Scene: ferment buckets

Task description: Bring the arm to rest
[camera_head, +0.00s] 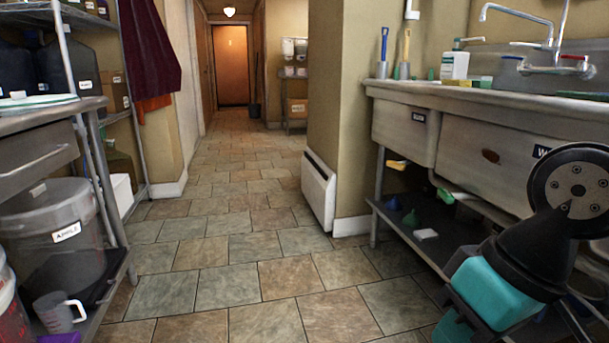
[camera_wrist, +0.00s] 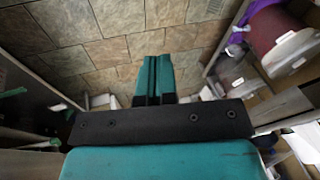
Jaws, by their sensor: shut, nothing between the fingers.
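My arm shows at the lower right of the head view, with a dark round joint and a teal part near the sink's lower shelf. The fingertips cannot be made out there. In the wrist view my gripper (camera_wrist: 153,75) has its two teal fingers pressed together, with nothing between them. The fingers point out over the tiled floor (camera_wrist: 110,35).
A sink counter (camera_head: 520,150) with a lower shelf (camera_head: 405,222) stands right. A steel table (camera_head: 40,108) with a lidded bucket (camera_head: 50,235) and a jug (camera_head: 58,312) stands left. A wall heater (camera_head: 319,190) juts out mid-view. The tiled floor (camera_head: 230,240) between is clear.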

